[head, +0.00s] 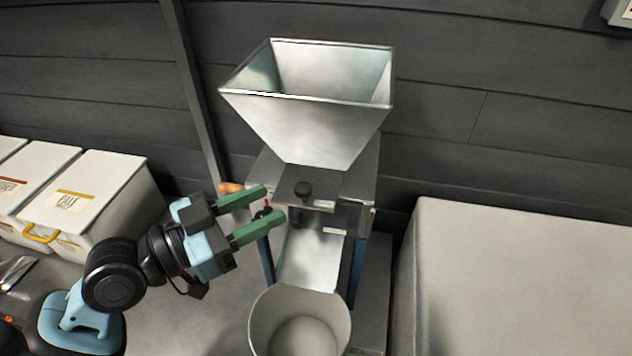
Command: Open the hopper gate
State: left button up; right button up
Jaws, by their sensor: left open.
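The steel hopper (310,115) stands empty-looking on a metal stand against the back wall. An orange-brown handle (230,187) sticks out left of the stand, just behind the fingers. My right gripper is out of view.
A round bucket (258,325) stands below the sloping metal chute (309,262). White lidded bins (105,185) stand at the left. A large pale box (520,270) fills the right side. The floor between bins and stand is partly clear.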

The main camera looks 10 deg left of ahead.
aim_at(296, 190)
pick_arm(q)
jog(key=p+x, duration=0.1)
jog(key=x, duration=0.5)
jog(key=shift+w+r, duration=0.1)
jog(key=shift+w+d+p, duration=0.3)
jog(key=shift+w+d, duration=0.2)
jog(key=shift+d, duration=0.1)
grip_shut()
